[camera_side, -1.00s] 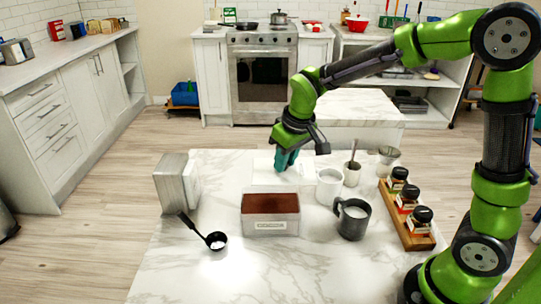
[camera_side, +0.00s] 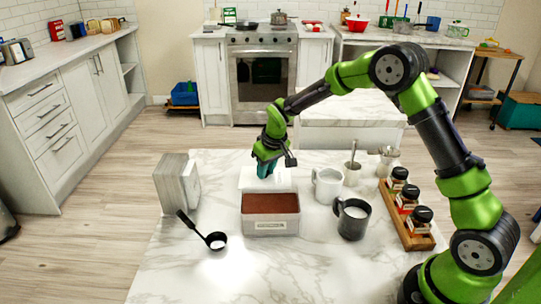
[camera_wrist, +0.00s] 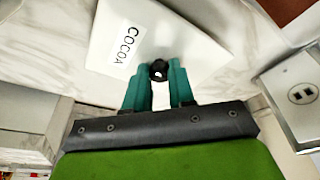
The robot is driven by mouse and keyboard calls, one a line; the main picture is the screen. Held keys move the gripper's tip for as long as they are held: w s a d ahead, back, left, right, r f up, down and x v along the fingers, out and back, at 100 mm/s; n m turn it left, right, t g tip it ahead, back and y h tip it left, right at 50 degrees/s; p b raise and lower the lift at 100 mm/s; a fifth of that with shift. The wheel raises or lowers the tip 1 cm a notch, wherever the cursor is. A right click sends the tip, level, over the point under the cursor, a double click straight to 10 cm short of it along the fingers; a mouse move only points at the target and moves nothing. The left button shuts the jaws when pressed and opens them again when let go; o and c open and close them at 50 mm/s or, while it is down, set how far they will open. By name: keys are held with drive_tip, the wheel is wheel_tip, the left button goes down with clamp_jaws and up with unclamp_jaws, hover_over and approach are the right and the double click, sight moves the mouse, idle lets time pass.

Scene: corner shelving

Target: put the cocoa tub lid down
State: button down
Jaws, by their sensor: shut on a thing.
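The cocoa tub lid is a white plate with a COCOA label and a dark knob, clear in the wrist view (camera_wrist: 165,35). My gripper (camera_wrist: 160,72) is shut on the knob, with a teal finger on each side. In the side view the lid (camera_side: 281,180) is just behind the cocoa tub, under my gripper (camera_side: 265,170). I cannot tell whether it touches the marble top.
A napkin holder (camera_side: 170,186) stands left and a black scoop (camera_side: 216,241) lies front left. A white mug (camera_side: 327,187), a dark mug (camera_side: 352,220) and a spice rack (camera_side: 418,240) are on the right. The marble top (camera_side: 190,275) is clear at the front.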

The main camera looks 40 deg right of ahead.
drive_tip(key=shift+f, duration=1.35)
drive_tip(key=shift+f, duration=0.2)
drive_tip(key=c, duration=1)
unclamp_jaws()
drive_tip(key=shift+o, duration=0.2)
drive_tip(key=shift+r, duration=0.15)
